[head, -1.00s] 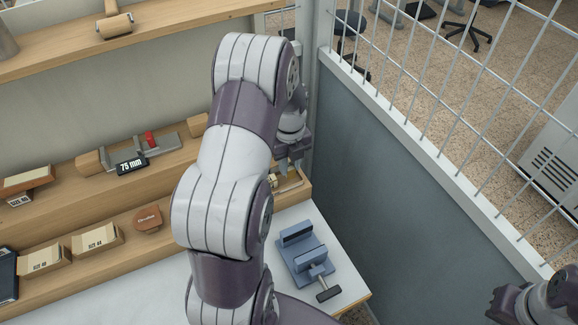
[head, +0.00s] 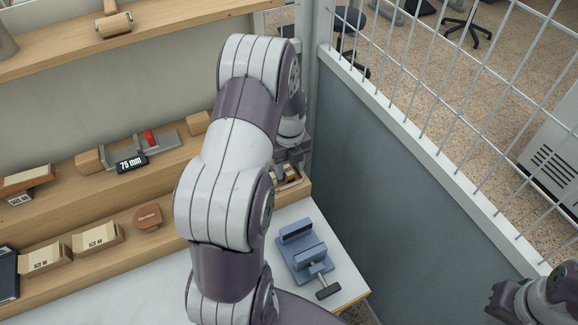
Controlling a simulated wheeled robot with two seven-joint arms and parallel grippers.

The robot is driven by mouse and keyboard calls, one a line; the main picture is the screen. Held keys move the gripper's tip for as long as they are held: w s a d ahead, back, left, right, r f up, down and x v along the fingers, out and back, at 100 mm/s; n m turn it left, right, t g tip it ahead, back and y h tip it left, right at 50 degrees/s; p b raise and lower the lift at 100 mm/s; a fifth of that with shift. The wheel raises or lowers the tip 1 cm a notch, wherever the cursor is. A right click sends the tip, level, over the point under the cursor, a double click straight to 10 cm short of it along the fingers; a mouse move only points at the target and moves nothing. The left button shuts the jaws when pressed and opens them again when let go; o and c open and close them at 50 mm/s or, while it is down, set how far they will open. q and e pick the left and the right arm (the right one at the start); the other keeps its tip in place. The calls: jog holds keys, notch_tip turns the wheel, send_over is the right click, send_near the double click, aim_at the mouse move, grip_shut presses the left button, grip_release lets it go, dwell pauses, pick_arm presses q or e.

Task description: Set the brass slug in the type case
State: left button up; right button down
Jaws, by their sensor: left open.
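My left gripper (head: 292,163) is open at the far right end of the wooden shelf, beside the side panel. A small type case (head: 299,183) sits just below it on the lower step, partly hidden by my arm and hand. Small brass-coloured pieces (head: 290,172) show in or at the case under the gripper. I cannot tell which is the brass slug or whether it is seated. Part of my right arm's end (head: 505,301) shows at the lower right edge; its fingers are not clear.
A blue-grey vise (head: 303,252) stands on the white tabletop below the case. A tool with a 75 mm label (head: 132,163), SIZE boxes (head: 97,238) and a brown round-topped item (head: 148,217) sit on the steps. The grey panel (head: 375,190) and wire mesh bound the right side.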

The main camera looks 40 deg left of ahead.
aim_at(289, 171)
pick_arm(q)
notch_tip(289, 171, up, 11)
jog(key=s+d+f+n, duration=0.1)
jog(key=s+d+n, duration=0.4)
jog(key=d+n, duration=0.3)
jog(key=s+d+f+n+t, duration=0.1)
jog(key=s+d+n, duration=0.5)
jog(key=n, duration=0.9)
jog(key=shift+s+d+f+b, duration=0.25)
jog(key=shift+d+f+b, duration=0.1)
jog(key=shift+d, duration=0.75)
